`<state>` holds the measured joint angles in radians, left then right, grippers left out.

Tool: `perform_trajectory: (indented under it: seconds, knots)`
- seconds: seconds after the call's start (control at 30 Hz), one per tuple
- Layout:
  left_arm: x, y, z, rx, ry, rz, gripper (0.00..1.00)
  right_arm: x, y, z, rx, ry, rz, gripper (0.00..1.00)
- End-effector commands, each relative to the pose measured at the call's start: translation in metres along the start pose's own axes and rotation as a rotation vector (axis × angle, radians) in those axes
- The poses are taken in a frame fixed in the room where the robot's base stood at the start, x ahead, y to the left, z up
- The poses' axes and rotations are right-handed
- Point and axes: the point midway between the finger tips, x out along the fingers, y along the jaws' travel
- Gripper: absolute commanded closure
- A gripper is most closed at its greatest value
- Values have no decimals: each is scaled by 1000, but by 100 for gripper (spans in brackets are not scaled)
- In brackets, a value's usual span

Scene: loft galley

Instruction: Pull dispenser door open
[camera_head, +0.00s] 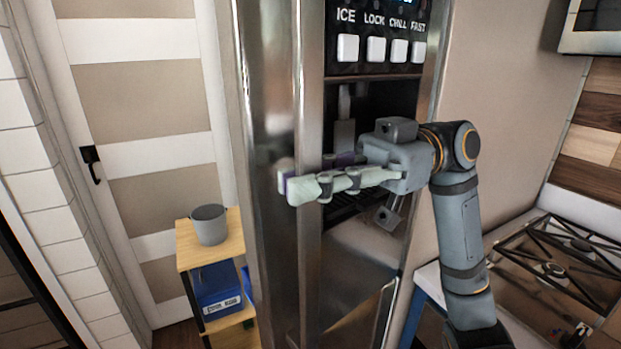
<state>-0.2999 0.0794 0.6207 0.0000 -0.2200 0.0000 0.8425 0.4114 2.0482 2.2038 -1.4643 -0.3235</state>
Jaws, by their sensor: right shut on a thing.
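The dispenser door (365,265) is a tall stainless steel fridge door, with an ice and water recess and a row of white buttons in its upper part. A vertical steel handle bar (311,90) runs along its left side. My right gripper (287,183) reaches in from the right across the recess. Its pale fingers are shut on the handle bar, and the near finger hides part of it. I cannot tell whether the door stands slightly open. My left gripper is not in view.
A gas stove (550,270) is at the right.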

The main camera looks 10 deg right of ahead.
Motion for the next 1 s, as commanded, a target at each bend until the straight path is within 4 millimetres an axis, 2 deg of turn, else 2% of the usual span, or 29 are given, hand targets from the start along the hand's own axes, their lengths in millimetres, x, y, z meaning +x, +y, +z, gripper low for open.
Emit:
perform_trajectory:
  seconds: [0.23,0.27,0.4,0.77,0.87,1.0]
  knots:
    - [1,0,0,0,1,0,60,0,-1,4,0,-11,-1,100]
    - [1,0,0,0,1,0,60,0,-1,4,0,-11,-1,84]
    - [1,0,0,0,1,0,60,0,-1,3,0,-9,-1,66]
    - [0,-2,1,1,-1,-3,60,-5,0,2,3,-7,0,66]
    - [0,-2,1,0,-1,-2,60,-20,1,2,5,-9,4,66]
    - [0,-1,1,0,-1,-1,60,-55,1,2,7,-10,7,66]
